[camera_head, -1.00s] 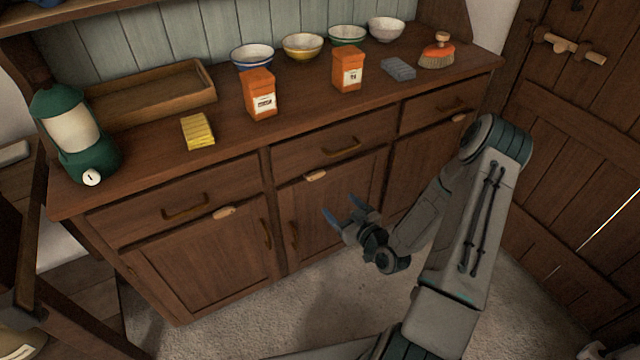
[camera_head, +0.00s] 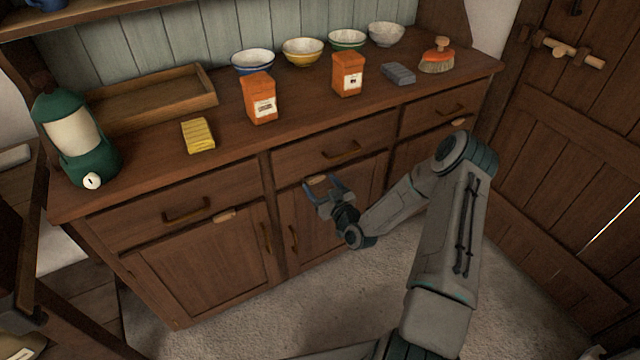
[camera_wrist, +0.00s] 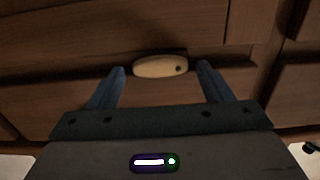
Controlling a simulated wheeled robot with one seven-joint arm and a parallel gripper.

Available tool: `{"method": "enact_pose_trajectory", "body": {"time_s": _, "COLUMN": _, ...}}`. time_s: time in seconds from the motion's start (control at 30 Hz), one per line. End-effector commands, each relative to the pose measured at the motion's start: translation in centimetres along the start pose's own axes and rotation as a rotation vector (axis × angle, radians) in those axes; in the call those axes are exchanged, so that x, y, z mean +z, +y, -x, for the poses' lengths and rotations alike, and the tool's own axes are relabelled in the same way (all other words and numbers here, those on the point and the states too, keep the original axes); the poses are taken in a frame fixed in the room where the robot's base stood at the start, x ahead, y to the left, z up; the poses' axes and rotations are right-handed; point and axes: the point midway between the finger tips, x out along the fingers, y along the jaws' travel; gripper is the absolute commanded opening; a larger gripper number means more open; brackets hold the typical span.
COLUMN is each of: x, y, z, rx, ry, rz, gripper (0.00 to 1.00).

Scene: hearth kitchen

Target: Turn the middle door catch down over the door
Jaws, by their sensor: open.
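The middle door catch is a small pale wooden bar (camera_wrist: 160,66) with a dark pivot dot near its right end. It lies level, just at the top edge of the middle door (camera_head: 335,222). My gripper (camera_head: 322,182) is in front of it, its blue fingers covering much of it in the head view. In the wrist view my gripper (camera_wrist: 161,78) is open, with one finger on each side of the catch and nothing held. I cannot tell whether either finger touches the catch.
The left catch (camera_head: 224,216) and right catch (camera_head: 458,123) also lie level. A drawer handle (camera_head: 342,151) sits above the gripper, and a door handle (camera_head: 293,239) is below. Orange boxes (camera_head: 259,98) stand on the counter. The floor (camera_head: 262,312) in front is clear.

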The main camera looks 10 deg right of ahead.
Motion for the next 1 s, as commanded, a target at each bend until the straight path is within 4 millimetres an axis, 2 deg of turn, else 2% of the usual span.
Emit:
{"method": "enact_pose_trajectory", "body": {"time_s": 0.13, "x": 0.01, "y": -0.04, "z": -1.01, "rx": -0.001, "ry": 0.0, "rz": 0.0, "gripper": 0.73}}
{"method": "enact_pose_trajectory", "body": {"time_s": 0.43, "x": 0.01, "y": -0.03, "z": -1.19, "rx": 0.0, "ry": -0.001, "rz": 0.0, "gripper": 0.73}}
{"method": "enact_pose_trajectory", "body": {"time_s": 0.6, "x": 0.01, "y": -0.02, "z": -1.17, "rx": 0.0, "ry": -0.001, "rz": 0.0, "gripper": 0.28}}
{"method": "enact_pose_trajectory", "body": {"time_s": 1.0, "x": 0.32, "y": 0.05, "z": -1.15, "rx": 0.001, "ry": -0.001, "rz": -0.053, "gripper": 0.28}}
